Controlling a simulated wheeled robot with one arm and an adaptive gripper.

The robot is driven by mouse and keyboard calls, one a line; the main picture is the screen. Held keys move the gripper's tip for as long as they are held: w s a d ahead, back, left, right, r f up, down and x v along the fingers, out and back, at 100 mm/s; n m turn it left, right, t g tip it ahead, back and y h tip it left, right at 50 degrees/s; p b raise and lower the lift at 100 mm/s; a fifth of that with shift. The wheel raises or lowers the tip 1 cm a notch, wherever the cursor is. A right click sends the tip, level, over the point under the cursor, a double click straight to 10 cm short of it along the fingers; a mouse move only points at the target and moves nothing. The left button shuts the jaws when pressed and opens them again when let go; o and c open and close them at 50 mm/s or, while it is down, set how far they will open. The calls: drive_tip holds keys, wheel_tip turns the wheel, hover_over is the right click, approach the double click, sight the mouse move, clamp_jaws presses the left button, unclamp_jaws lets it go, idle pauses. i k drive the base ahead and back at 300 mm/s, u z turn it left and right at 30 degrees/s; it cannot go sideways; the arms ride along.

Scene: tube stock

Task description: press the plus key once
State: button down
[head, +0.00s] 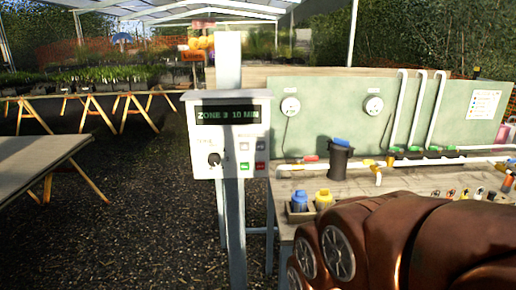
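A white control box (229,145) is mounted on a grey post (236,230) left of centre in the head view. Its dark display (227,115) reads "ZONE 3 10 MIN" in green. Below it are a black dial (214,159) on the left and small keys on the right. The upper keys (244,146) are pale and dark; below them are a green key (244,167) and a red key (260,166). The key markings are too small to read, so I cannot tell which is the plus key. My brown arm fills the lower right; my gripper is out of view.
Right of the box stands a workbench (305,182) with a dark canister (340,160), blue-capped and yellow-capped bottles (323,199), and white pipes (440,160). A trestle table (30,165) stands at left. Gravel ground (150,210) between is clear.

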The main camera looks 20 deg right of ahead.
sight(260, 146)
drive_tip(key=k, duration=1.3)
drive_tip(key=u, duration=0.65)
drive_tip(key=i, duration=1.2)
drive_tip(key=z, duration=0.4)
